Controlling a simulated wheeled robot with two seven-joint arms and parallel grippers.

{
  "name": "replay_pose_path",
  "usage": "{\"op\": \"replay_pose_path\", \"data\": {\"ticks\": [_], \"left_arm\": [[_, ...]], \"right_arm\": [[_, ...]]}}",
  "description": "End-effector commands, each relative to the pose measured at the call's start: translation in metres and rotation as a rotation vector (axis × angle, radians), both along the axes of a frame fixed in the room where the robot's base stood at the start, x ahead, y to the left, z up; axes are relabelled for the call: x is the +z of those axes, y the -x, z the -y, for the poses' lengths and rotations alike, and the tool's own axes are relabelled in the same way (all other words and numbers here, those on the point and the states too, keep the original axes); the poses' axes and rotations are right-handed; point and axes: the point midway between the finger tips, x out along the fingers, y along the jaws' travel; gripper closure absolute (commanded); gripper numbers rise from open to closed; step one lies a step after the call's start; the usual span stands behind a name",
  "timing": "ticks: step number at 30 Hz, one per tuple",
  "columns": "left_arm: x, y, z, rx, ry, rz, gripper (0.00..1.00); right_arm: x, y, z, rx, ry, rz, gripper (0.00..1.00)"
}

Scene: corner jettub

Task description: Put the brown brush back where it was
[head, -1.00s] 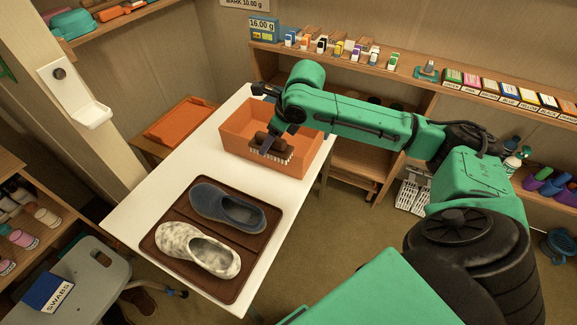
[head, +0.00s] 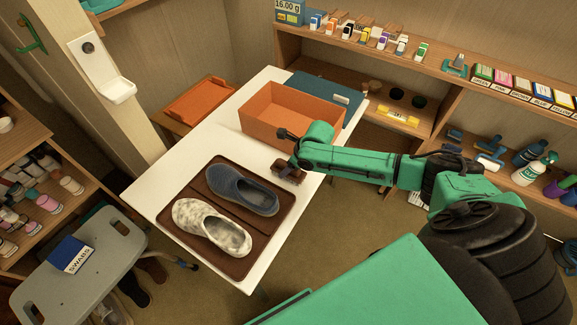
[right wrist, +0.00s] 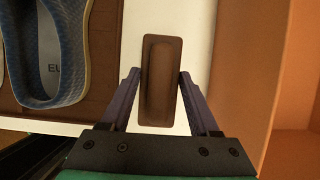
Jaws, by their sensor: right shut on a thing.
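The brown brush (head: 291,173) is at my right gripper (head: 284,167), over the white table between the orange bin (head: 268,128) and the dark brown shoe tray (head: 219,262). In the right wrist view the brush (right wrist: 161,80) is an upright brown block between the two fingers of the right gripper (right wrist: 160,76), which is shut on it. I cannot tell whether the brush touches the table. A blue clog (head: 243,190) and a speckled white clog (head: 211,228) lie on the tray. My left gripper is not in view.
The white table (head: 157,186) is bare on its left side. A blue flat item (head: 325,90) lies behind the bin. An orange tray (head: 200,99) is on a low stand beyond the table. A grey stool (head: 80,275) with a blue swabs box (head: 72,254) is front left.

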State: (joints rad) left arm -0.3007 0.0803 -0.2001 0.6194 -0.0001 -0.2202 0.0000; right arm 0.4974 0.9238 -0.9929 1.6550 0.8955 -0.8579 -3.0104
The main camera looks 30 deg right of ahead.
Motion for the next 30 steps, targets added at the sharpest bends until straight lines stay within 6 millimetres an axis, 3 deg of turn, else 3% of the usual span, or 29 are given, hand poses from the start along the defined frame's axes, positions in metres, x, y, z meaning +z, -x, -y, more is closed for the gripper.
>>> {"op": "replay_pose_path", "data": {"ticks": [2,3,4,5,17,30], "left_arm": [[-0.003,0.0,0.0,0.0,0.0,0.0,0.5],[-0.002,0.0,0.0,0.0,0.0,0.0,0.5],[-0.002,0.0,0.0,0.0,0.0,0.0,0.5],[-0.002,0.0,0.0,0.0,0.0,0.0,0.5],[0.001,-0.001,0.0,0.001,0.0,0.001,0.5],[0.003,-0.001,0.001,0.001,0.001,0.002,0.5]], "right_arm": [[-0.004,0.0,0.0,0.0,0.0,0.0,0.9],[-0.002,0.0,0.0,0.0,0.0,0.0,0.23],[-0.002,0.0,0.0,0.0,0.0,0.0,0.11],[-0.002,0.0,0.0,0.0,0.0,0.0,0.08],[0.006,0.001,0.003,-0.001,0.002,0.001,0.08],[0.099,0.038,0.024,-0.001,0.002,0.001,0.08]]}}
